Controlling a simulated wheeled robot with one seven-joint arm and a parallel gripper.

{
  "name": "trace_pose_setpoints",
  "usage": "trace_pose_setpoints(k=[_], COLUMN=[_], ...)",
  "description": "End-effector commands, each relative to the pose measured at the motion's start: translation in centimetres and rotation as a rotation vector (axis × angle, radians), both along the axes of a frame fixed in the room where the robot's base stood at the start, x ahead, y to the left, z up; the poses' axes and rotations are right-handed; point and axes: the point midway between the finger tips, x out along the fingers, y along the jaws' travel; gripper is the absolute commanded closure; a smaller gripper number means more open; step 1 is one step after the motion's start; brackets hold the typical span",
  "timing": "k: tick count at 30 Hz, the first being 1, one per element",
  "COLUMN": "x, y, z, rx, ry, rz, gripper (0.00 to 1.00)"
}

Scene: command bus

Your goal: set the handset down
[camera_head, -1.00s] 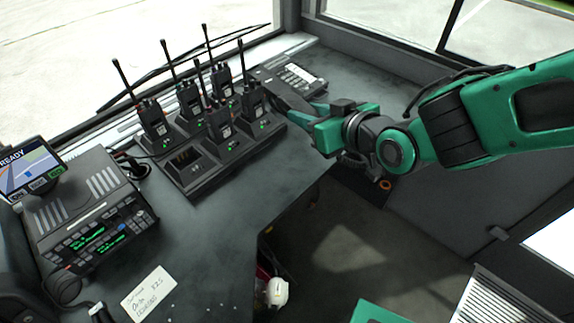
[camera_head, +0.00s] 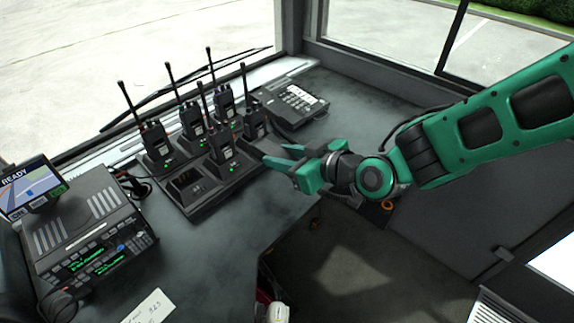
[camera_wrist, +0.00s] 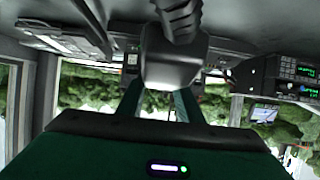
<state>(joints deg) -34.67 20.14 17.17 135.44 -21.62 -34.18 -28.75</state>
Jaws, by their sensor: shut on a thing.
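My gripper (camera_head: 290,158) is shut on the dark handset (camera_wrist: 172,62), which shows between the two green fingers in the wrist view. A thick coiled cord runs from the handset to the top of that view. In the head view the handset is a dark shape at the fingertips, hard to make out against the dark desk. The desk phone (camera_head: 303,96), black with pale keys, sits at the back of the desk, beyond my gripper and apart from it.
A charger rack (camera_head: 200,205) with several upright antenna radios stands left of my gripper; its front-left slot is empty. A radio console (camera_head: 95,235) and a small screen (camera_head: 30,187) are at the far left. Bare desk (camera_head: 365,100) lies right of the phone.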

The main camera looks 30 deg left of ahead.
Motion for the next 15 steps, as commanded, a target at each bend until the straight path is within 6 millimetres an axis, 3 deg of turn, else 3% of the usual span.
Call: trace_pose_setpoints(k=[5,11,15], x=[1.8,2.1,2.0], y=[0.1,0.1,0.1], z=[-1.1,-2.1,-3.9], rx=[0.000,-0.001,-0.002], ry=[0.000,0.001,0.003], rz=[-0.001,0.001,0.000], gripper=[0.94,0.94,0.94])
